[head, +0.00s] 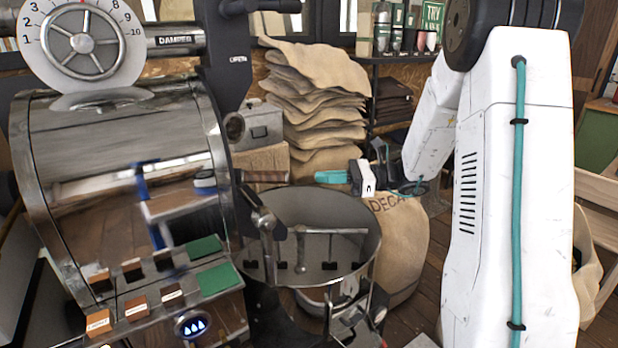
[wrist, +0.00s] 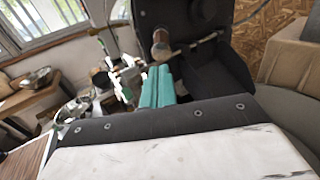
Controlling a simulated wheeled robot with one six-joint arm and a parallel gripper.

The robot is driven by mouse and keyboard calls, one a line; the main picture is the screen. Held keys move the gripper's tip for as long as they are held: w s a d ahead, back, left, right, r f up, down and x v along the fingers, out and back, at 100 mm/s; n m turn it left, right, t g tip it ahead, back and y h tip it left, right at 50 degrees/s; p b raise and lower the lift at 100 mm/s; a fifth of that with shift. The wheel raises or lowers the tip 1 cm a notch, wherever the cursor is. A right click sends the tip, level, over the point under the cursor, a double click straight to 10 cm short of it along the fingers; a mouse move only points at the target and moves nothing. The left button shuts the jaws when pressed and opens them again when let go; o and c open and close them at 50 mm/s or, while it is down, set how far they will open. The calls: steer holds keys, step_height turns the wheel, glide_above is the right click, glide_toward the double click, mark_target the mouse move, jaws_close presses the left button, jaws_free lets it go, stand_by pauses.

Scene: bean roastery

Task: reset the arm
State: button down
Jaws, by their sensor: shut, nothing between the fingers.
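My gripper (head: 320,177) is in the middle of the head view, with teal fingers pointing left. The fingers are together and nothing shows between them. In the picture it sits above the back rim of the round cooling pan (head: 262,268), to the right of a wooden handle (head: 266,177) on the roaster. A gap shows between the fingertips and that handle. The wrist view also shows my gripper (wrist: 158,76) with its teal fingers side by side, in front of dark machine parts. My white arm with a teal cable fills the right of the head view.
The metal roaster drum (head: 120,135) with a damper dial (head: 82,42) fills the left. Stacked burlap sacks (head: 318,90) stand behind my gripper. A decaf sack (head: 405,245) stands right of the pan, close below my forearm. A shelf (head: 400,58) holds several bags at the back.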

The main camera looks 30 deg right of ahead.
steer(key=v, duration=0.8)
step_height(320, 180, down, 4)
steer(key=s+a+n+g+h, duration=0.1)
steer(key=s+a+n+g, duration=0.1)
steer(key=s, duration=0.1)
steer(key=s+a+r+n+g+h, duration=0.2)
steer(key=s+a+r+n+h, duration=0.1)
steer(key=s+a+n+h, duration=0.4)
steer(key=s+a+r+n+g+h, duration=0.3)
steer(key=s+a+n+h, duration=0.4)
steer(key=s+n, duration=0.7)
steer(key=s+r, duration=0.1)
steer(key=s, duration=0.1)
steer(key=shift+s+a+n+h, duration=0.3)
steer(key=shift+s+h, duration=0.05)
steer(key=shift+h, duration=0.05)
